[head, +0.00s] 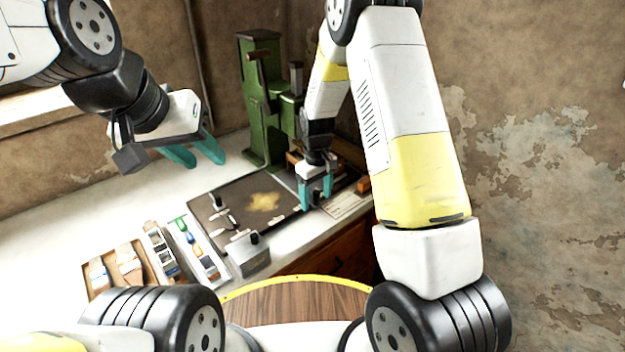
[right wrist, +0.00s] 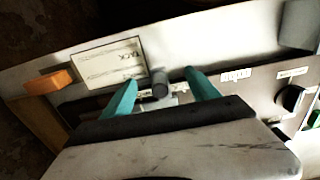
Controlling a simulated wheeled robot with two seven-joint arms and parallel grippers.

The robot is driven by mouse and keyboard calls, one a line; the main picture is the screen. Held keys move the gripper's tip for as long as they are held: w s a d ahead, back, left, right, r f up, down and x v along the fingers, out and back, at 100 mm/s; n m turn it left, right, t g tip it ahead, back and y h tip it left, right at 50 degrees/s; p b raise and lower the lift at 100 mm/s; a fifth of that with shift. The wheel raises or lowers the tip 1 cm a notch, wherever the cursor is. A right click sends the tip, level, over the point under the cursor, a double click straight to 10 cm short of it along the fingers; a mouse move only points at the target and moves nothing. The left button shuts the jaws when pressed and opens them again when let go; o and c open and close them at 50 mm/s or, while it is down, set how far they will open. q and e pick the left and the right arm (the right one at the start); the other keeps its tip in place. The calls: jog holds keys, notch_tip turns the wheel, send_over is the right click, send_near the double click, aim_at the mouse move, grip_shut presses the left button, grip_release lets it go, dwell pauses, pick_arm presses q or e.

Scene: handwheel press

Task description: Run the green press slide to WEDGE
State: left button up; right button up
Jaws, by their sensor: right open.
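The green press (head: 262,120) stands upright at the back of the table in the head view, partly behind my right arm. My right gripper (head: 316,190) is low over the right end of the dark board in front of the press. In the right wrist view its open teal fingers (right wrist: 160,92) are on either side of a short dark knob (right wrist: 160,89); I cannot tell whether they touch it. A white card (right wrist: 110,62) beside it reads TACK. I cannot read WEDGE anywhere. My left gripper (head: 195,152) is open and empty above the table at left.
The dark board (head: 238,198) carries small tools and a tan patch. An orange block (right wrist: 48,82) lies beside the card.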

jog(key=shift+r, duration=0.1)
notch_tip(320, 180, up, 8)
jog(key=shift+f, duration=0.1)
dwell(0.3)
